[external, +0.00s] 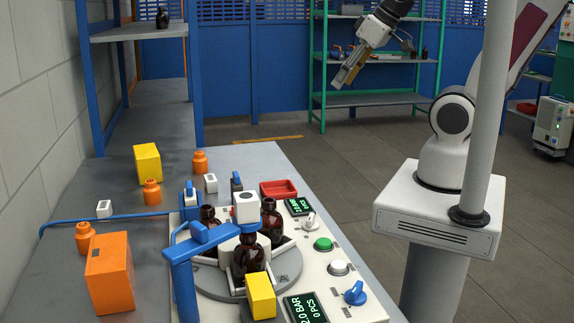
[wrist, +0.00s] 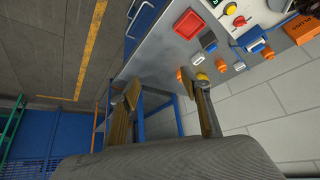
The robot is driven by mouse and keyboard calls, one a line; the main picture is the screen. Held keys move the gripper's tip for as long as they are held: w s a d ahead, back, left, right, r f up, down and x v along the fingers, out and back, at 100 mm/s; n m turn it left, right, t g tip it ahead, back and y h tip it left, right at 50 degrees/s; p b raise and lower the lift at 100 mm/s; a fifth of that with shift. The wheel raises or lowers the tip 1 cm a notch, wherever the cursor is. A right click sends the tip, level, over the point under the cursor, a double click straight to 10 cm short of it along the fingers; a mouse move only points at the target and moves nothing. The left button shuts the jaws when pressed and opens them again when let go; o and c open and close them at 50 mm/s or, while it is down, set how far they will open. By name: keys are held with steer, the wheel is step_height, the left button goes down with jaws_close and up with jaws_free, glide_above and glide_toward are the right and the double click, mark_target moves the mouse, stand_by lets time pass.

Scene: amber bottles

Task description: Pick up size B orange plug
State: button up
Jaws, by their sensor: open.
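Three orange plugs stand on the grey table in the external view: a far one (external: 200,162), a middle one (external: 152,193) and a near one (external: 85,238). No size mark is readable on them. Small orange shapes, probably plugs, show beyond my fingers in the wrist view, one of them near the table's middle (wrist: 197,58). My gripper (external: 347,77) is open and empty, high above the floor to the right of the table and well apart from the plugs. Its two spread fingers (wrist: 160,86) also show in the wrist view.
A turntable with amber bottles (external: 248,256), a blue post (external: 184,275) and a red tray (external: 278,188) occupy the right. A green shelf (external: 375,99) stands behind my gripper.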

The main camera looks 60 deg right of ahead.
steer(key=w+a+f+n+t+y, duration=0.15)
steer(key=w+a, duration=0.25)
steer(key=w, duration=0.4)
steer(key=w+a+f+t, duration=0.1)
steer(key=w+a+f, duration=0.2)
steer(key=w+a, duration=0.3)
steer(key=w+a+f+n+t+y, duration=0.1)
steer(key=w+a+f, duration=0.15)
steer(key=w, duration=0.65)
steer(key=n+t+y, duration=0.2)
steer(key=t+y, duration=0.1)
glide_toward(150, 181)
steer(key=shift+s+d+r+m+h, duration=0.2)
steer(key=shift+s+d+m+h, duration=0.05)
steer(key=shift+s+d, duration=0.55)
steer(key=shift+s+a+f+t, duration=0.15)
steer(key=shift+a+f+t, duration=0.1)
steer(key=shift+a+f, duration=0.2)
steer(key=shift+x, duration=3.2)
steer(key=shift+a, duration=0.1)
steer(key=shift+x, duration=2.75)
